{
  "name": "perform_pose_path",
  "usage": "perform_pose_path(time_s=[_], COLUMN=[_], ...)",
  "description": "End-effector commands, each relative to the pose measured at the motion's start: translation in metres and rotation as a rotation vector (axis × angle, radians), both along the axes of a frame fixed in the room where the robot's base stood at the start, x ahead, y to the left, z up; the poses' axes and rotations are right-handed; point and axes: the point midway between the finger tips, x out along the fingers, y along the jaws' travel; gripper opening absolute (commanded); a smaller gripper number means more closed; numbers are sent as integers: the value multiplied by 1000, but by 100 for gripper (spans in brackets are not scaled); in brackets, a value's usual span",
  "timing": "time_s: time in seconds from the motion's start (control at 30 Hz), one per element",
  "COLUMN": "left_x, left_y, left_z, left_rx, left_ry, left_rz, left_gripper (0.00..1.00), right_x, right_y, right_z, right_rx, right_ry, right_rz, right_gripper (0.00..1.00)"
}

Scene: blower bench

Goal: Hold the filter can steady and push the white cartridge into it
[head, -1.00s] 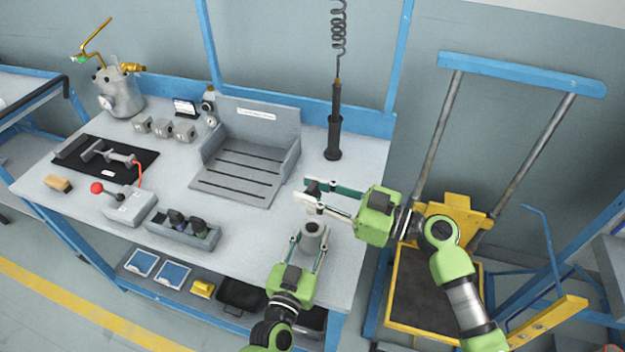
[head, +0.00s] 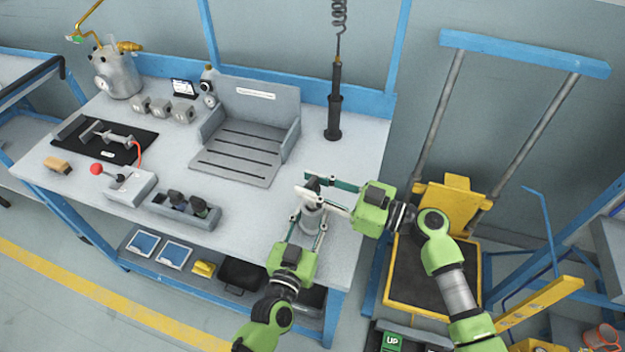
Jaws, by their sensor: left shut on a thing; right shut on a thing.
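The filter can (head: 311,219) is a grey cylinder standing upright near the front right of the bench. My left gripper (head: 309,222) is shut on it, one finger on each side. My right gripper (head: 311,186) reaches in from the right and is shut on the cartridge (head: 312,184). The part of the cartridge between the fingers looks dark, and its white body is mostly hidden by the near finger. The cartridge is over the can and covers its mouth. I cannot tell whether it has entered the can.
A grey slotted fixture (head: 236,158) stands left of the grippers. A grey tray with dark parts (head: 184,210) and a red-knobbed box (head: 129,187) are further left. A black tool (head: 334,118) hangs on a coiled cord at the back.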

Motion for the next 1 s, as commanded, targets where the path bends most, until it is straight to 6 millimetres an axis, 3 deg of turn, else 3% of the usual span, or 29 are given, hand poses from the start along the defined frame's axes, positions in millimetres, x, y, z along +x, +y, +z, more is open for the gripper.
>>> perform_pose_path(time_s=[1.0], left_x=[0], left_y=[0], left_z=[-1], left_rx=[1], left_ry=[2], left_rz=[0], left_gripper=[6], right_x=[0], right_y=[0], right_z=[-12], right_rx=[0], right_ry=[-1], right_rz=[1], right_gripper=[4])
